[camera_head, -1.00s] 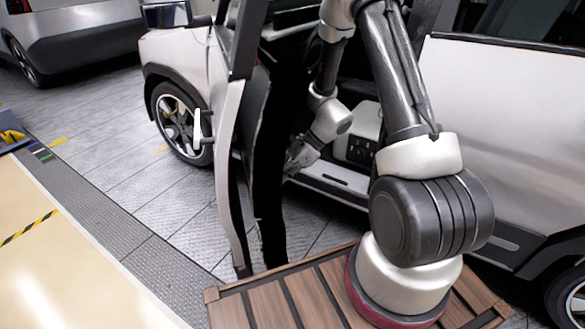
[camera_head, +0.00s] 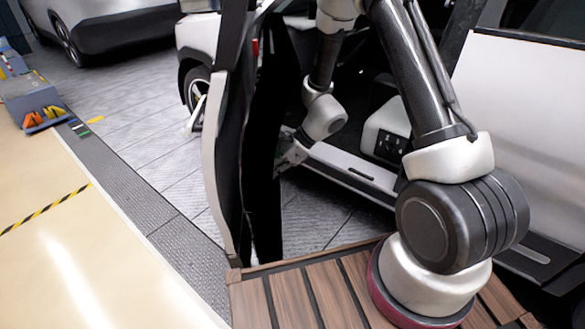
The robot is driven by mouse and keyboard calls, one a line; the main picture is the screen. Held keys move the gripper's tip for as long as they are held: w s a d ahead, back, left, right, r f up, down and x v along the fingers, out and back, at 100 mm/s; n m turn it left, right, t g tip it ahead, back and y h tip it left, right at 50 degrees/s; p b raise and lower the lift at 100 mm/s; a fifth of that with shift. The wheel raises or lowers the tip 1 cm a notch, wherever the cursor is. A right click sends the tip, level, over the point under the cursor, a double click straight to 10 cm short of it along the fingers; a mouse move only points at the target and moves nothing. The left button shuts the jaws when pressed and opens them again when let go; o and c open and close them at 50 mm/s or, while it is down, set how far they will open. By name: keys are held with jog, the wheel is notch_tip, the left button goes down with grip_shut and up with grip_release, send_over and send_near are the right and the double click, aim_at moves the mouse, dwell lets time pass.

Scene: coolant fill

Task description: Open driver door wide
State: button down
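The driver door (camera_head: 222,165) of the white car stands swung out from the body, seen nearly edge-on, with its dark inner side facing my arm. A pale handle (camera_head: 196,114) sticks out on its outer side. My gripper (camera_head: 284,158) is at the inner side of the door, at about mid-height, between the door and the door opening. It appears to touch or nearly touch the door's dark inner panel. Its fingers are small and partly hidden, so I cannot tell whether they are open or shut. The sill (camera_head: 350,168) and dark cabin show through the open doorway.
My wooden-slatted base deck lies close to the door's lower edge. A second car (camera_head: 110,22) stands at the back left. A grey box with orange items (camera_head: 40,108) sits at the left. Tiled floor (camera_head: 150,130) beyond the door is clear.

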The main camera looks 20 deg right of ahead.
jog(key=w+a+m+t, duration=0.1)
jog(key=w+a+m, duration=0.1)
jog(key=a, duration=1.4)
jog(key=w+a+m+t+h, duration=0.1)
jog(key=w+a, duration=0.4)
jog(key=a, duration=1.2)
jog(key=shift+m+t, duration=0.8)
jog(key=shift+m, duration=0.3)
